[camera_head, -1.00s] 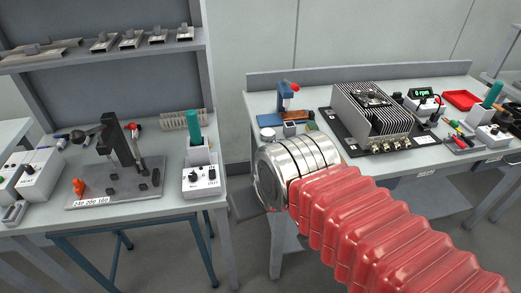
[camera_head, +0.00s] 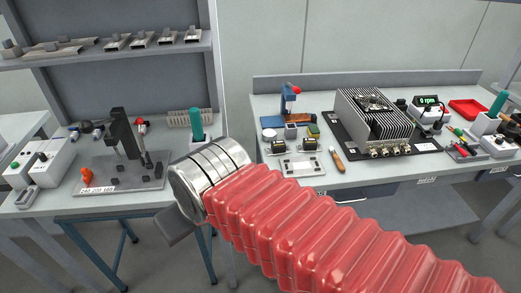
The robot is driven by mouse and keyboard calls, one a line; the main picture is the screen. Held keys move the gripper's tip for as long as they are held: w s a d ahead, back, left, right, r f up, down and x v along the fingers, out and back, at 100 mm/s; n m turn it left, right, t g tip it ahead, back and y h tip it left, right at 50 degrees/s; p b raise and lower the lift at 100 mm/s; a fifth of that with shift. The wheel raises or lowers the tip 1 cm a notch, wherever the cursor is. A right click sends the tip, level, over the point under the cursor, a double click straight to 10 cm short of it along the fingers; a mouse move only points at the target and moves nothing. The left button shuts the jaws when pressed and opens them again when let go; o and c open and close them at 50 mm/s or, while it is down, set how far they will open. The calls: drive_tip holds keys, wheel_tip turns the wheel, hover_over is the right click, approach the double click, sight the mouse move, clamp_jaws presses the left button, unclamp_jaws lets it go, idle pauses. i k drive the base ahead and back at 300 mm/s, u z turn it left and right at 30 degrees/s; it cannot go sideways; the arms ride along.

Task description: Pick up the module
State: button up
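I cannot tell for certain which thing is the module. Two small dark blocks with yellowish parts, the left block (camera_head: 279,149) and the right block (camera_head: 309,144), sit on the right bench and may be modules. A pale flat plate with dark slots (camera_head: 303,167) lies in front of them. My gripper (camera_head: 175,226) shows only as a grey piece beyond the metal end of my red-sleeved arm. It is in front of the left bench's front edge, well left of the blocks. Its fingers are mostly hidden, and nothing is seen held.
A finned heat-sink unit (camera_head: 374,115) stands right of the blocks, with an orange-handled tool (camera_head: 337,158) near the front edge. A blue stand with a red top (camera_head: 290,99) is behind them. The left bench carries a black upright fixture (camera_head: 125,135) and a slotted duct piece (camera_head: 190,118).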

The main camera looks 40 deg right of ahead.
sight(278, 148)
drive_tip(key=u, duration=1.55)
drive_tip(key=k, duration=1.3)
drive_tip(key=z, duration=1.55)
